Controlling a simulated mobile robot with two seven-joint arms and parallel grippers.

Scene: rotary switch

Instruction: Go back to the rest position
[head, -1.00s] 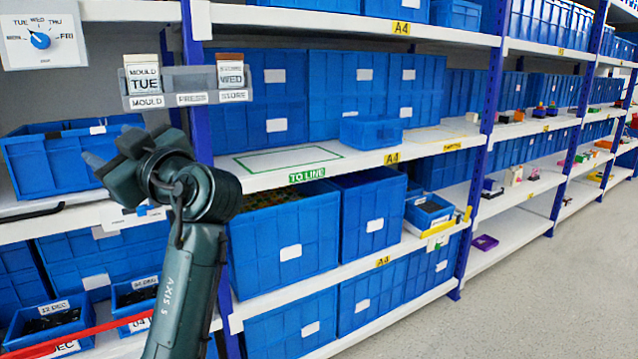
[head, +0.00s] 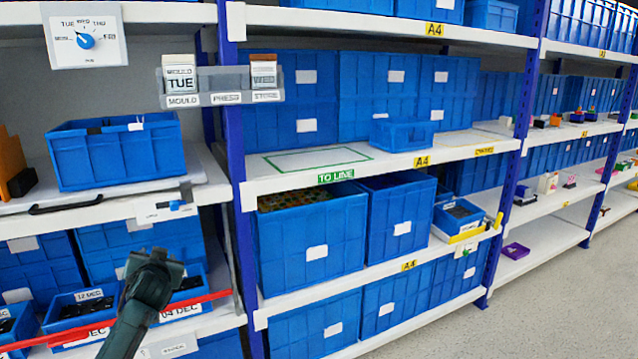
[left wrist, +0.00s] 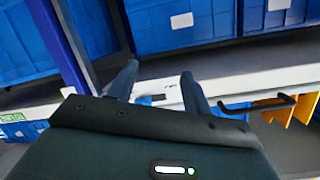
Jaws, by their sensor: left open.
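The rotary switch is a white panel with a blue knob (head: 85,41) at the upper left of the head view. Its day labels run from MON to FRI, and its pointer leans to the upper left. My left gripper (head: 155,268) is low at the left of the head view, well below the switch and in front of the lower shelves. In the left wrist view, its two fingers (left wrist: 159,78) stand apart with nothing between them. My right gripper is in neither view.
A grey card holder (head: 220,99) with TUE and WED cards hangs on the shelf upright. A red rail (head: 205,299) crosses near my left gripper. A black handle (head: 66,205) sticks out from the middle shelf. Blue bins fill the shelves. Open floor (head: 570,300) lies at the right.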

